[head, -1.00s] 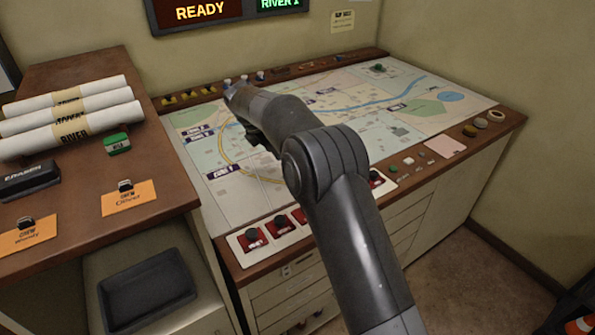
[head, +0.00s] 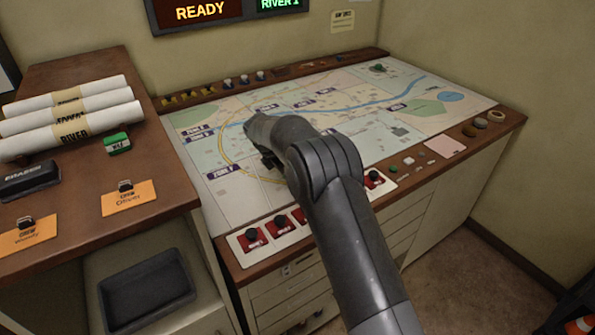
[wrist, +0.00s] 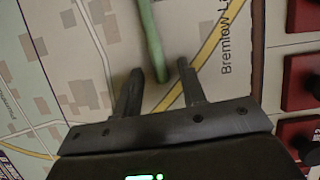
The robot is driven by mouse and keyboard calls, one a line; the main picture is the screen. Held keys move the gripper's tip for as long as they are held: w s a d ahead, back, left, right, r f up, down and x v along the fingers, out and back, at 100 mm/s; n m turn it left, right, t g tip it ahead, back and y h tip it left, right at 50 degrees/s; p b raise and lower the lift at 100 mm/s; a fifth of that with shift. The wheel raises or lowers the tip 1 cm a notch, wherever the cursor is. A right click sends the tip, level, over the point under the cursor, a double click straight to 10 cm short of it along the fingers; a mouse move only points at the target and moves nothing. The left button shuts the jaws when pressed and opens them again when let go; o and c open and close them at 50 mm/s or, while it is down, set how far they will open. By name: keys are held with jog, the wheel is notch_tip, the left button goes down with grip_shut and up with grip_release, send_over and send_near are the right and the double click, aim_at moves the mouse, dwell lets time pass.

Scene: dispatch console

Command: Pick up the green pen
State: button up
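In the wrist view a green pen (wrist: 151,38) lies on the map (wrist: 195,20). Its near end reaches into the gap between the two fingers of my gripper (wrist: 158,85). The fingers are apart, and neither visibly touches the pen. In the head view my arm reaches over the map table (head: 230,195), and my gripper (head: 268,160) is low over the map's left part, mostly hidden by my arm. The pen is hidden there.
Red switch blocks (head: 254,241) line the table's front edge; some also show at the right of the wrist view (wrist: 303,82). Rolled maps (head: 70,130) and orange cards (head: 129,198) lie on the left desk. The map's right part is mostly clear.

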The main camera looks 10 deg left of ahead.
grip_shut()
dwell(0.5)
